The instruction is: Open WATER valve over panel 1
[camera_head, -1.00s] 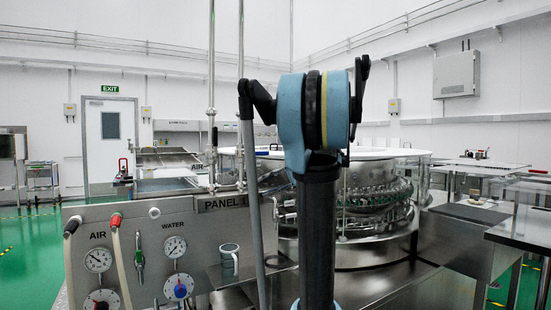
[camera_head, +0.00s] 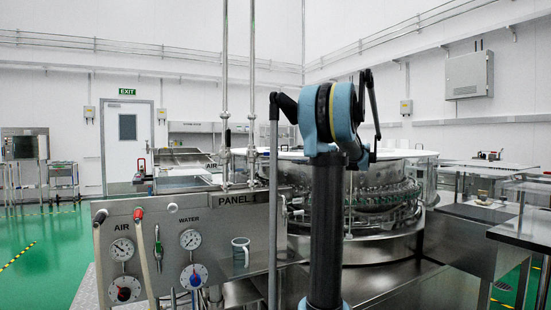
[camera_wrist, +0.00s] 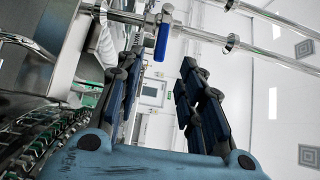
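Two vertical steel pipes rise over the panel marked PANEL 1 (camera_head: 262,240) in the head view. The left pipe (camera_head: 225,80) carries a small dark lever near an AIR label; fittings on the right pipe (camera_head: 252,153) are too small to read. In the wrist view, a blue lever valve (camera_wrist: 163,37) sits on a steel pipe ahead of my gripper (camera_wrist: 158,68), near the top of the picture. My arm hides part of the head view.
The round washer (camera_head: 385,195) stands close behind my arm. A steel table (camera_head: 525,230) is at the right. Green floor is open at the left.

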